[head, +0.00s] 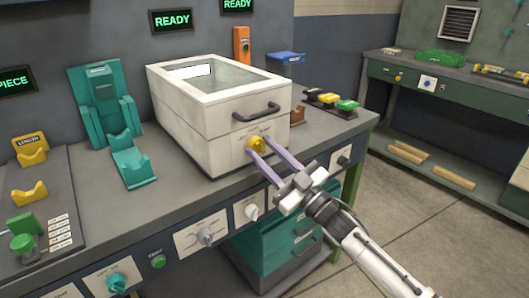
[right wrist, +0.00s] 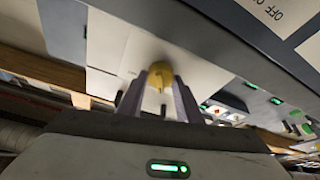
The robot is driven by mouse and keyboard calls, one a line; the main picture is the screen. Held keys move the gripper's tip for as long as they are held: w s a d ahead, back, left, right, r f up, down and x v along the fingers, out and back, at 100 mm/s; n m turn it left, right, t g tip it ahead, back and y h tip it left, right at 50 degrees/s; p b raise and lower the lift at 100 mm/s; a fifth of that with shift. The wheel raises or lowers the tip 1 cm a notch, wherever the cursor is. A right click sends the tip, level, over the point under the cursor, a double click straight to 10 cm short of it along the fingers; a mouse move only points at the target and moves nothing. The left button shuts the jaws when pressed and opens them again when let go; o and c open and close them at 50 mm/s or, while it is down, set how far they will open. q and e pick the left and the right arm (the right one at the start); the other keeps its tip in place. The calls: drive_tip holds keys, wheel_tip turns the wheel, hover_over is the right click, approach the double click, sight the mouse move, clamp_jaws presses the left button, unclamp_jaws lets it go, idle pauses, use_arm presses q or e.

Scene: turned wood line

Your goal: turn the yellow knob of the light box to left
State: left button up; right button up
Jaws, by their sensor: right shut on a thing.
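The light box (head: 190,131) is a white box with a glass top and a dark front handle, standing on the workbench. Its yellow knob (head: 257,144) is low on the front face, on a pale plate with small lettering. My right gripper (head: 262,152) reaches the knob from the front right, with its two purple-grey fingers on either side of it and shut on it. In the right wrist view, the yellow knob (right wrist: 160,78) sits between the fingertips. The knob's exact pointing direction is hard to read. My left gripper is not in view.
A teal cradle stand (head: 110,115) and yellow V-blocks (head: 30,150) stand left of the box. Other knobs line the bench's front panel (head: 205,235) below. Open floor lies to the right, before a green bench (head: 440,90).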

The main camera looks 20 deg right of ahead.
drive_tip(key=shift+d+n+g+y, duration=0.1)
drive_tip(key=shift+n+g+y, duration=0.5)
drive_tip(key=shift+n, duration=1.1)
drive_tip(key=shift+n+g+y+p, duration=0.3)
drive_tip(key=shift+n+y, duration=0.1)
drive_tip(key=shift+n, duration=0.6)
drive_tip(key=o, duration=1)
drive_tip(key=shift+o, duration=0.2)
drive_tip(key=shift+s, duration=0.1)
drive_tip(key=v, duration=1)
drive_tip(key=shift+b, duration=0.3)
